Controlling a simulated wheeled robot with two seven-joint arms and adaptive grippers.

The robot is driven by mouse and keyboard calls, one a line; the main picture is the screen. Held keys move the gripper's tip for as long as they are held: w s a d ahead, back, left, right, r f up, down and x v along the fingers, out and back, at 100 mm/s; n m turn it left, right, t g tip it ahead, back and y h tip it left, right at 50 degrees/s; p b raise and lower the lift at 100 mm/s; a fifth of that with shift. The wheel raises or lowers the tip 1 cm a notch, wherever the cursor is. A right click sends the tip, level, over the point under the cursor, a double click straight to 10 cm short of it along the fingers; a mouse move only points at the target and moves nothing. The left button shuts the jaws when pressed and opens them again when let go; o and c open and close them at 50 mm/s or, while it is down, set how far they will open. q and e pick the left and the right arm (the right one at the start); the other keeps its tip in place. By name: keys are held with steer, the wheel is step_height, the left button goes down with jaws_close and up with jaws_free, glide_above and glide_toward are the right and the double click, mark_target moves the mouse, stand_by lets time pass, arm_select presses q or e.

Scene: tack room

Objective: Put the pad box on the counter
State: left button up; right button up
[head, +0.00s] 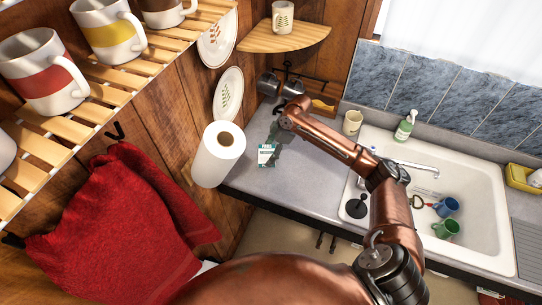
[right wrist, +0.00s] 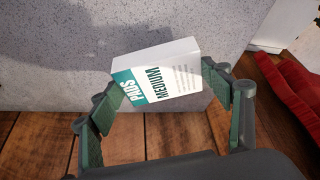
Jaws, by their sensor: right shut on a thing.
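The pad box (head: 266,155) is a small white box with a green band. In the right wrist view the box (right wrist: 160,78) shows the words "PADS" and "MEDIUM" and sits tilted between the two fingers. My right gripper (right wrist: 163,84) is shut on its sides; in the head view this gripper (head: 274,145) appears over the left part of the counter. The grey counter (head: 305,178) lies behind and around the box in the picture. I cannot tell whether the box touches it. My left gripper is not in view.
A paper towel roll (head: 218,155) stands close left of the box. A white sink (head: 470,190) with mugs in it is to the right. A cup (head: 352,122) and a soap bottle (head: 405,126) stand behind. A red cloth (head: 125,225) hangs at left.

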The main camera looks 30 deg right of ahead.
steer(key=f, duration=0.4)
steer(key=shift+w+d+p, duration=0.25)
steer(key=shift+p, duration=0.15)
steer(key=shift+s+r, duration=0.15)
steer(key=shift+s, duration=0.1)
steer(key=o, duration=0.8)
steer(key=shift+w, duration=0.1)
steer(key=o, duration=0.4)
steer(key=shift+c, duration=0.2)
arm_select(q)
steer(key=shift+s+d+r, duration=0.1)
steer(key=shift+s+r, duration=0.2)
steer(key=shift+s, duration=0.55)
arm_select(e)
steer(key=shift+d+r, duration=0.1)
steer(key=shift+r, duration=0.1)
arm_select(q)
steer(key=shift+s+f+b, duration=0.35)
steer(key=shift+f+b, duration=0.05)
arm_select(e)
steer(key=v, duration=1.1)
steer(key=shift+r, duration=0.3)
